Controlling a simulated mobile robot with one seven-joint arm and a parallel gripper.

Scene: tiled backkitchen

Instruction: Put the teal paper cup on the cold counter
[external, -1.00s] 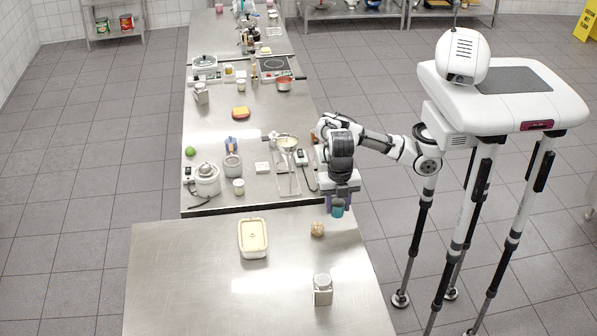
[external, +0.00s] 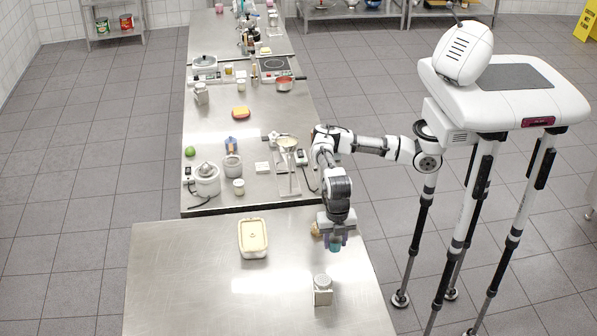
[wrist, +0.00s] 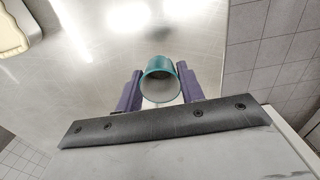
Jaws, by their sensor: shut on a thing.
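The teal paper cup (external: 335,243) is held between the purple fingers of my gripper (external: 335,240). In the wrist view the cup (wrist: 161,84) shows its open mouth and pale inside, with one finger of my gripper (wrist: 160,90) on each side. My gripper is shut on the cup, over the right part of the near steel counter (external: 180,290). Whether the cup's base touches the counter cannot be told. The task's cold counter carries no label that I can see.
A small brown item (external: 315,229) is close beside my gripper, partly hidden.

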